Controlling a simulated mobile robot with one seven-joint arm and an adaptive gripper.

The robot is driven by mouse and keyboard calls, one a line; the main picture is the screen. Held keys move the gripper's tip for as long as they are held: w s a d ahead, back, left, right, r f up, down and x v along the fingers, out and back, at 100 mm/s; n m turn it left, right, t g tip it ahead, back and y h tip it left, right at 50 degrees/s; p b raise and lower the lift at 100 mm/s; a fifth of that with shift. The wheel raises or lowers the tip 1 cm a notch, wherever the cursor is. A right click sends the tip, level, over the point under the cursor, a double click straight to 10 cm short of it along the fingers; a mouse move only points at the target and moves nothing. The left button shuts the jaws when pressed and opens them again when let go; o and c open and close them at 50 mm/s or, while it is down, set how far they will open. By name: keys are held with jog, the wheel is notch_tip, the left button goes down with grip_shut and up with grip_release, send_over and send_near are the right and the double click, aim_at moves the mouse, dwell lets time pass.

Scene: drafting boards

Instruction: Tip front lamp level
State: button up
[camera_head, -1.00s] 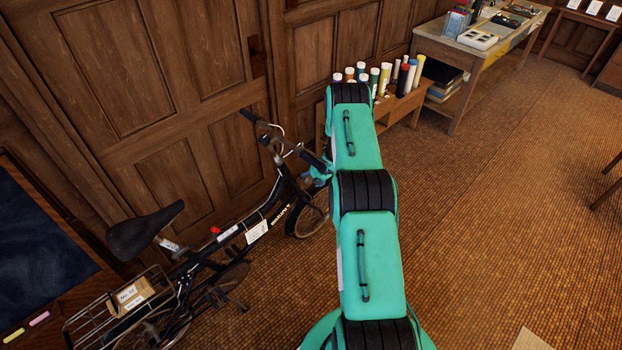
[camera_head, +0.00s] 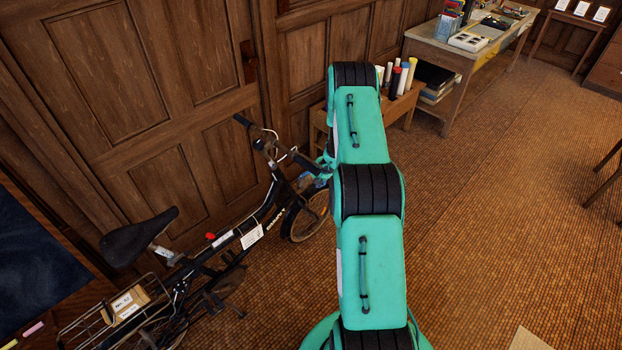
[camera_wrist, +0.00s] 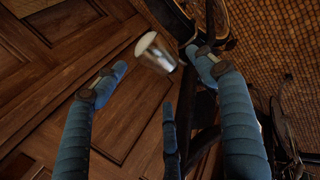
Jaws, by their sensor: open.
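The front lamp (camera_wrist: 158,53), a silver cylinder with a pale round face, shows in the wrist view near the top middle. It sits between and beyond the fingertips of my open gripper (camera_wrist: 157,66), with a visible gap to the left finger; whether the right finger touches it I cannot tell. A third blue finger points up from below. The wrist view is rolled, so the lamp's tilt is hard to judge.
Wooden wall panels (camera_head: 140,70) lie close behind the bicycle. A wooden box of rolled tubes (camera_head: 403,104) stands beyond my arm, and a desk (camera_head: 450,50) with books is at the back. The tiled floor (camera_head: 500,210) to the right is largely open.

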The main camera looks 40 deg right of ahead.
aim_at(309, 184)
jog(key=shift+c, duration=0.3)
jog(key=shift+f, duration=0.15)
jog(key=c, duration=0.9)
jog(key=shift+w+a+f+n+t, duration=0.1)
jog(key=shift+a+f+n+t, duration=0.05)
jog(key=shift+f+n+t, duration=0.35)
jog(key=c, duration=0.8)
jog(key=f+n+t, duration=0.1)
jog(key=f+t+y+b, duration=0.1)
jog(key=a+f+n+t, duration=0.1)
jog(key=shift+w+a+f+n, duration=0.1)
jog(key=shift+w+f+n, duration=0.2)
jog(key=shift+w+f, duration=0.1)
grip_shut()
jog(key=s+a+f+m+t+h+b, duration=0.2)
jog(key=s+a+f+m+t+h, duration=0.1)
jog(key=s+a+f+m+t, duration=0.1)
jog(key=shift+s+a+f+t+h, duration=0.15)
jog(key=shift+s+a+t+h, duration=0.3)
jog(key=shift+s+t, duration=1.05)
jog(key=shift+w, duration=0.2)
